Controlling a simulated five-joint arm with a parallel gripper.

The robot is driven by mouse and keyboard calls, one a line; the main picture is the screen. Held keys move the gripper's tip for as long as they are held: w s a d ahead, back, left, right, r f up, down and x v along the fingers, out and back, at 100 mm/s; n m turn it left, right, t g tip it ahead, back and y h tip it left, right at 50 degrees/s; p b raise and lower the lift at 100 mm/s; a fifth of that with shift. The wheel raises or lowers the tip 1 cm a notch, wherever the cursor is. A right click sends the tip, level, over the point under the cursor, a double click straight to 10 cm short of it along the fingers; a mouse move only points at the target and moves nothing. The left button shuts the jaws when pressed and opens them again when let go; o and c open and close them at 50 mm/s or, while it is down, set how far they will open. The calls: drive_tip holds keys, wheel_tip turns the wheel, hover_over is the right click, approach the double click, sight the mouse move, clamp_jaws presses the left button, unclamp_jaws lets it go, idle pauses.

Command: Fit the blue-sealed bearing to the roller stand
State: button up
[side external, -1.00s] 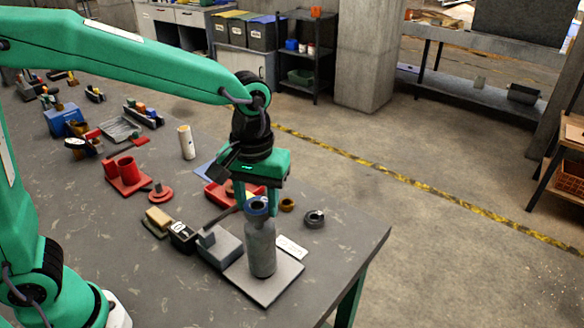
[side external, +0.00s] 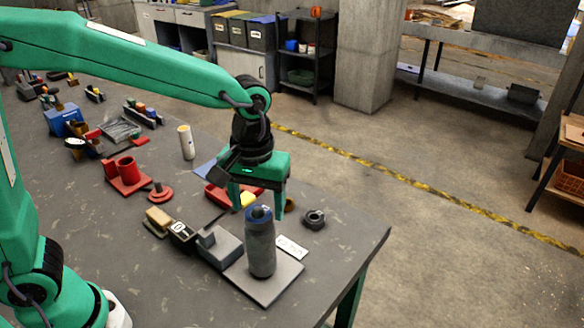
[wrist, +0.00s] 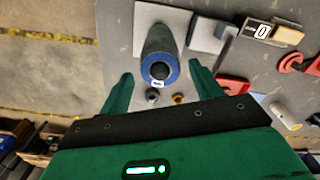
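The roller stand (side external: 261,250) is a grey upright cylinder on a flat square plate (side external: 278,291) near the table's front corner. The blue-sealed bearing (side external: 259,214) sits at the top of the cylinder. In the wrist view the bearing (wrist: 160,58) shows as a blue ring around the dark end of the stand (wrist: 161,40); how deep it sits, I cannot tell. My gripper (side external: 256,210) is open and empty, with its fingers wide apart. In the wrist view my gripper (wrist: 161,84) has one finger to each side of the bearing, clear of it.
A dark ring (side external: 314,219) lies right of the stand. A white label card (side external: 292,247) lies beside the plate. A grey block (side external: 220,246) stands left of the plate. A red tray (side external: 222,197) lies behind. The table's right edge is close.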

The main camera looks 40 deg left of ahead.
sight(252, 212)
idle(0.3)
drive_tip(key=shift+r, duration=3.95)
drive_tip(key=s+a+f+m+t, duration=0.1)
drive_tip(key=s+a+m+t, duration=0.3)
drive_tip(key=s+a, duration=0.7)
drive_tip(key=a+t, duration=0.1)
drive_tip(key=a, duration=0.3)
drive_tip(key=shift+s+f+m+t, duration=0.15)
drive_tip(key=shift+s+m+t, duration=0.15)
